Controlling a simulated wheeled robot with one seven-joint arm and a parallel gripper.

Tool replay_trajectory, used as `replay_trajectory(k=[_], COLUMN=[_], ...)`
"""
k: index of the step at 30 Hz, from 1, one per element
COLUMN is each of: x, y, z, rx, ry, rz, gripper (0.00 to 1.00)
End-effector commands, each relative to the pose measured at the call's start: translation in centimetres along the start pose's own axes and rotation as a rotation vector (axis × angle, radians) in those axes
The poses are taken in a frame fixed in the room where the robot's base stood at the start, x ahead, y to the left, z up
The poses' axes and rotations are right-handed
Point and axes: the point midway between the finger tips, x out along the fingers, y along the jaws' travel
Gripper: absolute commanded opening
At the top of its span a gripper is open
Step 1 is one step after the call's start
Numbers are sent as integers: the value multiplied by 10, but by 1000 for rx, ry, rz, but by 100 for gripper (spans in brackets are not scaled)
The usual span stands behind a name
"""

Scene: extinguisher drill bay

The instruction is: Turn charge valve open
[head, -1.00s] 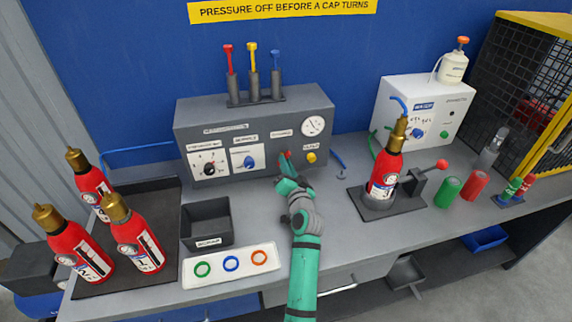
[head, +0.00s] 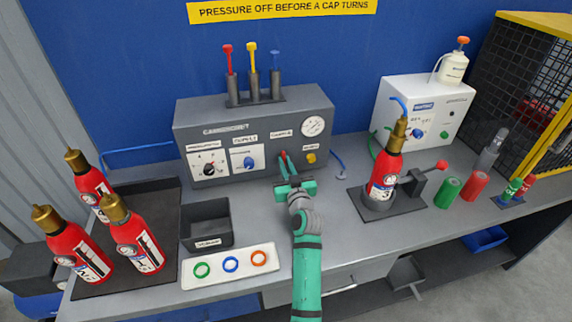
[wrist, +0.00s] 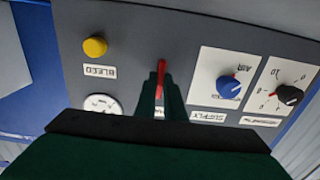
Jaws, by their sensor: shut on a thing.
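The charge valve is a red lever (head: 284,157) on the front of the grey charging panel (head: 195,133), between the supply knob and the bleed button. In the wrist view the red lever (wrist: 162,66) stands out between my fingertips, its long side nearly in line with the fingers. My gripper (head: 291,180) is at the panel front, and in the wrist view my gripper (wrist: 161,84) is shut on the lever. The fingers hide the lever's lower part and some of its label. The round gauge (head: 313,126) sits up and right of the lever.
The yellow bleed button (head: 311,158) is close right of the lever; the blue supply knob (head: 248,162) is left. A black bin (head: 207,222) and a tray of coloured rings (head: 230,264) lie in front. A red extinguisher (head: 385,172) stands in a holder at right.

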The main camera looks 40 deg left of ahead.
Motion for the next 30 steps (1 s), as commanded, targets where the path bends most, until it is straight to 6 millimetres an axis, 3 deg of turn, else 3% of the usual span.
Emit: replay_trajectory(k=[16,19,30], x=[-2,-2,-4], y=[5,4,0], z=[2,2,1], rx=[-26,-26,-25], ry=[-2,-2,-1], rz=[6,5,1], gripper=[0,28,28])
